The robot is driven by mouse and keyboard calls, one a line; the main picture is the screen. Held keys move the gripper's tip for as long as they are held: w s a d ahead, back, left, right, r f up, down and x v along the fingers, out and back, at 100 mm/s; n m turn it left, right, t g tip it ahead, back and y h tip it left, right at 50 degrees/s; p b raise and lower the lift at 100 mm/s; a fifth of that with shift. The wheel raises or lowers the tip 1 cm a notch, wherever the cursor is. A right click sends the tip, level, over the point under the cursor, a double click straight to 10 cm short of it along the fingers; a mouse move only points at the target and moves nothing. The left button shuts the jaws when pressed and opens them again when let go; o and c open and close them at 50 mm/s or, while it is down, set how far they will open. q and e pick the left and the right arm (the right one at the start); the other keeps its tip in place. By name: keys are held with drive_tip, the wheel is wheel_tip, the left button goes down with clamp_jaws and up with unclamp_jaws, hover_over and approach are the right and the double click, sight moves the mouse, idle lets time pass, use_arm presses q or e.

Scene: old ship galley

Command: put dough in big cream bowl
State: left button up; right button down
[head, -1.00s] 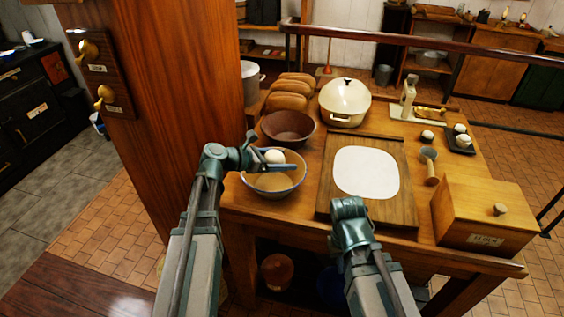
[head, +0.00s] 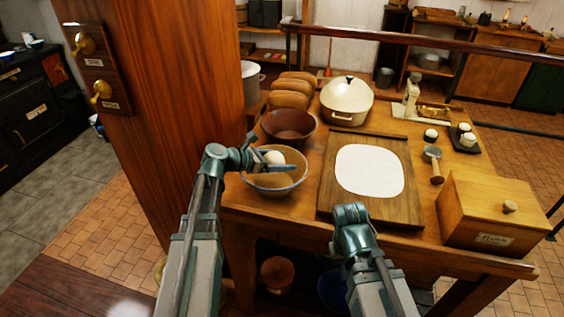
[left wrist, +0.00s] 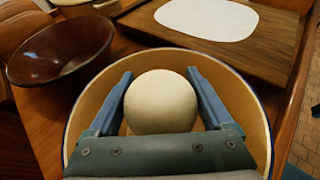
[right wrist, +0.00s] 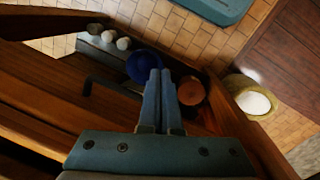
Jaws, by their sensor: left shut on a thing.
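The dough (head: 274,157) is a pale round ball. It also shows in the left wrist view (left wrist: 161,102), between the two blue fingers of my left gripper (left wrist: 159,76). The left gripper is shut on it, over the opening of the big cream bowl (head: 277,187), which has a blue rim. In the left wrist view the bowl's wall (left wrist: 236,92) surrounds the dough and fingers; I cannot tell whether the dough touches the bottom. My right gripper (right wrist: 161,74) is shut and empty, pointing down before the table's front edge. Its fingers are hidden in the head view.
A dark brown bowl (head: 289,136) stands just behind the cream bowl. A wooden board (head: 408,207) with a white sheet (head: 369,170) lies to the right. A wooden box (head: 490,213) is at the front right corner. A wooden post (head: 170,130) rises close on the left.

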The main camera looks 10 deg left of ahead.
use_arm(q)
drive_tip(key=shift+f+b, duration=0.55)
drive_tip(key=shift+f, duration=0.1)
drive_tip(key=o, duration=1.5)
drive_tip(key=shift+r, duration=0.1)
drive_tip(key=shift+r+p, duration=0.25)
drive_tip(key=shift+p, duration=0.15)
drive_tip(key=shift+r+p, duration=0.55)
drive_tip(key=p+v, duration=0.4)
drive_tip(key=v, duration=0.8)
drive_tip(key=shift+f, duration=0.2)
